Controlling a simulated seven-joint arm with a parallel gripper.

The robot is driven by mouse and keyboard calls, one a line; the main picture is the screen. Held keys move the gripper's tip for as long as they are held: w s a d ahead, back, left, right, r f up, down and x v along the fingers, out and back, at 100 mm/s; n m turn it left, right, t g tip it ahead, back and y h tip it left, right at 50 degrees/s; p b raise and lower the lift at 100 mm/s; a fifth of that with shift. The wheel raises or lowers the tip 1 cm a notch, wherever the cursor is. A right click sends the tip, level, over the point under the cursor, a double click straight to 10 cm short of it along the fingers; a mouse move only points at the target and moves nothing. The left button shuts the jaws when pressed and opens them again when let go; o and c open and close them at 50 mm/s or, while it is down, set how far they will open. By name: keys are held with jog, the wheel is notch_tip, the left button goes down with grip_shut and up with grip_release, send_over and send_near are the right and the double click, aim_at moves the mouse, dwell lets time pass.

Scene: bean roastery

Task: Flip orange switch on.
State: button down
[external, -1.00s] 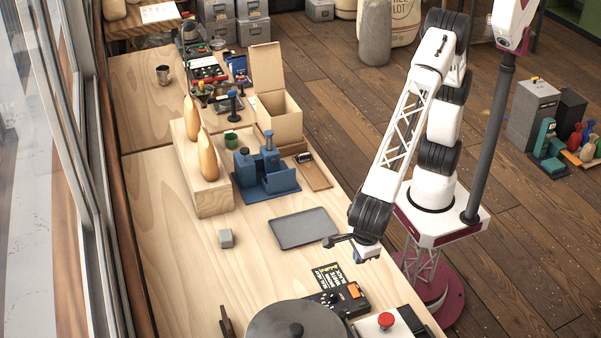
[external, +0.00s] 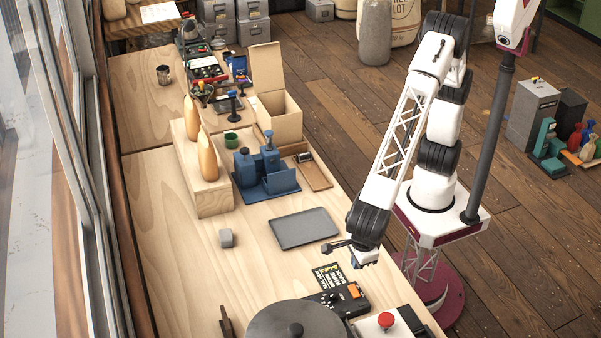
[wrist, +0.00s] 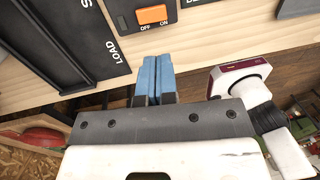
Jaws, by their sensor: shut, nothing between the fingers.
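The orange switch (external: 354,290) sits on a black control box (external: 338,301) at the front edge of the table. In the wrist view the orange switch (wrist: 152,15) is at the top, with OFF printed below its left end and ON below its right end. I cannot tell which end is pressed down. My gripper (wrist: 153,62) has its blue fingers shut together and empty. The fingertips point toward the switch and show apart from it. In the external view my gripper (external: 362,262) is above the table edge, beyond the box; its fingers are mostly hidden.
A dark round lid (external: 285,325) and a red button (external: 386,320) on a white box flank the control box. A grey tray (external: 303,228) lies farther back. A printed black card (external: 325,275) lies beside the box. The table left of the tray is mostly clear.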

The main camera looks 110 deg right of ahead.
aim_at(354, 291)
jog(key=f, duration=0.3)
jog(key=d+f, duration=0.1)
jog(key=f, duration=0.7)
jog(key=shift+d, duration=0.25)
jog(key=shift+d+f, duration=0.1)
jog(key=shift+f, duration=0.15)
jog(key=shift+a, duration=0.2)
jog(key=shift+a+r, duration=0.1)
jog(key=shift+a, duration=0.45)
jog(key=shift+r, duration=0.15)
